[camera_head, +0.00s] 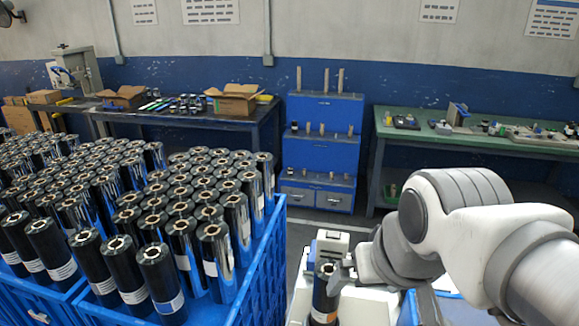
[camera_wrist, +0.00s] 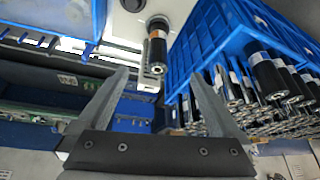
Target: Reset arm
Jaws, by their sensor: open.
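My gripper (camera_head: 343,277) is at the lower middle of the head view, beside a dark roll with an orange band (camera_head: 325,292). In the wrist view my gripper (camera_wrist: 160,76) is open, its two grey fingers apart with nothing held between them. The roll (camera_wrist: 157,46) shows beyond the fingertips, in the gap between their lines, on a white machine (camera_wrist: 122,30). The roll appears apart from the fingers. The white machine (camera_head: 332,240) also shows in the head view; my arm hides part of it.
Blue crates (camera_head: 262,262) packed with upright dark rolls (camera_head: 160,275) fill the left, close to the machine. A blue cabinet (camera_head: 322,150) stands at the back wall. A green-topped bench (camera_head: 470,142) is at the right, and a dark bench (camera_head: 190,115) is at the back left.

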